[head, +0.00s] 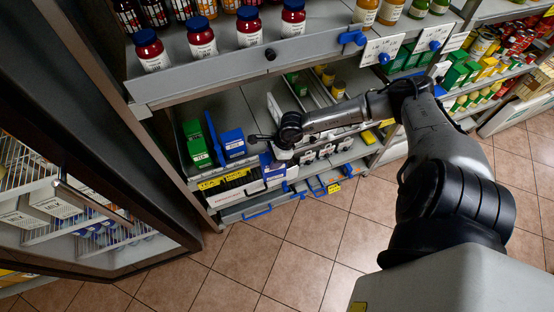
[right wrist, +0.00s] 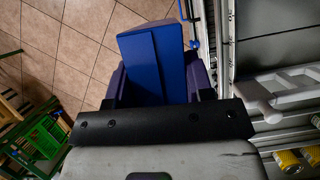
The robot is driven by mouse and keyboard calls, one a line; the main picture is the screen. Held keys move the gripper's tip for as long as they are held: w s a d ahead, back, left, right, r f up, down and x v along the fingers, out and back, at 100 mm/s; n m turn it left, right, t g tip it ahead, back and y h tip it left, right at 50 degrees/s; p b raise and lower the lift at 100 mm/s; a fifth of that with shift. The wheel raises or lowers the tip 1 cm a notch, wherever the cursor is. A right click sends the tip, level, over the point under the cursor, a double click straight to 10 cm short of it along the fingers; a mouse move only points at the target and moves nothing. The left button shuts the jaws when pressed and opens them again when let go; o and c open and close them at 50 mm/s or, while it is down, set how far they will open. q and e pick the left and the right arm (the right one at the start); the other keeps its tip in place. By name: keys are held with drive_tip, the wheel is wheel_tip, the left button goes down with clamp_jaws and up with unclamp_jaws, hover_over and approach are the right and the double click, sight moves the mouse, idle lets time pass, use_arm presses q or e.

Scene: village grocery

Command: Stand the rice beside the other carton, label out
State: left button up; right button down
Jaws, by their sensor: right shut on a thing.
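My right gripper (head: 268,160) hangs in front of the lower shelf, pointing down. It is shut on a blue carton (head: 276,173), which shows a pale patch in the head view. In the right wrist view the blue carton (right wrist: 158,62) sits between the dark fingers (right wrist: 160,88), with floor beyond it. Another blue carton (head: 233,143) with a white label stands on the lower shelf, left of my gripper. A green carton (head: 195,144) is left of that, past a thin blue divider (head: 213,138). My left gripper is not in view.
Yellow price tags and blue handles (head: 257,212) line the lower front edge. A fridge door (head: 100,215) stands at the left. The tiled floor (head: 260,260) in front is clear.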

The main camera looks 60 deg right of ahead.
drive_tip(key=w+d+f+m+b, duration=0.2)
drive_tip(key=w+d+b, duration=1.1)
drive_tip(key=d+b, duration=0.2)
drive_tip(key=shift+t+h, duration=0.3)
drive_tip(key=shift+t, duration=0.1)
wheel_tip(320, 180, down, 4)
drive_tip(key=b, duration=0.2)
drive_tip(key=shift+f+b, duration=0.25)
drive_tip(key=shift+b, duration=0.1)
drive_tip(key=shift+f+b, duration=0.3)
drive_tip(key=shift+f, duration=0.05)
drive_tip(key=shift+c, duration=2.2)
unclamp_jaws()
drive_tip(key=shift+d, duration=0.1)
